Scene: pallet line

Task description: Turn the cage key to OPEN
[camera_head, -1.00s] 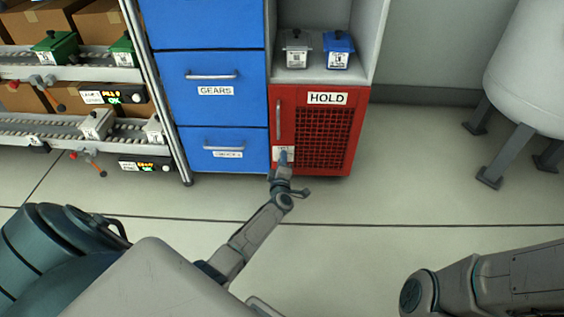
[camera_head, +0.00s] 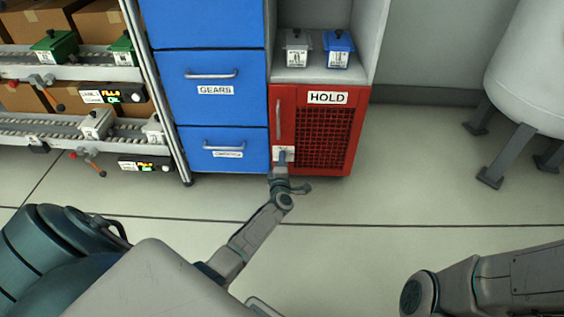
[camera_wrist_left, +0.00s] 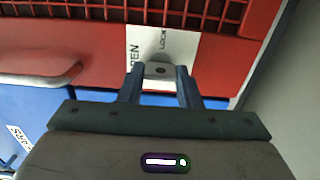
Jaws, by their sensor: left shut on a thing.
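The red cage (camera_head: 361,128) marked HOLD stands at the centre, its mesh door shut. A white plate (camera_head: 289,151) is at the door's lower left; in the left wrist view this plate (camera_wrist_left: 181,45) reads LOCK, with part of another word ending in "EN". My left gripper (camera_head: 283,157) is at this plate. In the left wrist view, my left gripper (camera_wrist_left: 160,72) has its fingers on either side of the small grey key (camera_wrist_left: 158,70), shut on it. The key's exact angle is hard to tell. My right gripper is out of view.
Blue drawers (camera_head: 215,125) with bar handles stand left of the cage. A grey shelf (camera_head: 312,75) above it holds a grey and a blue lidded box. Conveyors (camera_head: 80,125) with boxes are at the far left. A white tank (camera_head: 530,75) on legs stands right. The floor between is clear.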

